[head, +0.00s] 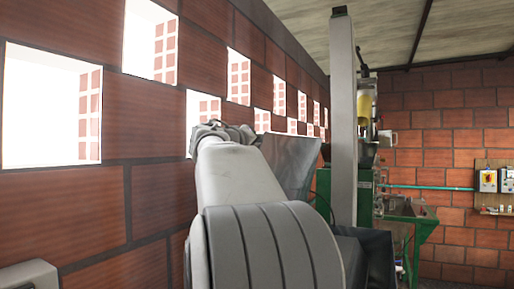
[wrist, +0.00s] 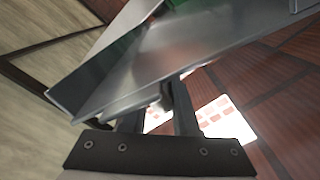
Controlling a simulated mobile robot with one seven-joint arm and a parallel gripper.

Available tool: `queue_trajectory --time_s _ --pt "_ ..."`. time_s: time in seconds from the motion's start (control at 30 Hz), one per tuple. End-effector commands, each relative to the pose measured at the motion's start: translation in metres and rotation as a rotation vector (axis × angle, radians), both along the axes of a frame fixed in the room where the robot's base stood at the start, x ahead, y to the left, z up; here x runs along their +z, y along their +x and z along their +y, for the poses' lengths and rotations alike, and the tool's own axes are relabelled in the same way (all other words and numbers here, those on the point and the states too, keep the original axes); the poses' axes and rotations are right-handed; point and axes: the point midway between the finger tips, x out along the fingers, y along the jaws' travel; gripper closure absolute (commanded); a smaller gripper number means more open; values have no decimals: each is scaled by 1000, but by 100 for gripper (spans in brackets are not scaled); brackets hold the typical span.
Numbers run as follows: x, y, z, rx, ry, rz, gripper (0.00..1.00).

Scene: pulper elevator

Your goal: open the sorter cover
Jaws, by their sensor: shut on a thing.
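The sorter cover looks like a grey metal sheet with a bent edge. In the wrist view the cover (wrist: 165,55) slants across the upper middle, and in the head view a grey tilted panel (head: 291,160), likely the same cover, shows just right of my arm. My gripper (wrist: 160,108) is at the cover's near edge, shut on a small dark part there that looks like its handle. The fingers hide part of this grip. In the head view my forearm hides the fingers.
A brick wall (head: 60,210) with bright openings runs close along the left. A grey upright post (head: 343,120) stands right of the panel. Green machinery (head: 420,225) stands behind it. A board with electrical boxes (head: 490,182) hangs on the far wall.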

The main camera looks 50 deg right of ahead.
Motion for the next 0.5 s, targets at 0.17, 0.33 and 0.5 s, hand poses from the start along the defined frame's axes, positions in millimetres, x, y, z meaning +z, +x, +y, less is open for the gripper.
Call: queue_trajectory --time_s 0.17,0.33,0.5 --pt "-18 -14 -6 0 27 -41 100" --pt "-16 -21 -8 2 33 -62 100" --pt "-14 -21 -7 3 34 -64 100"
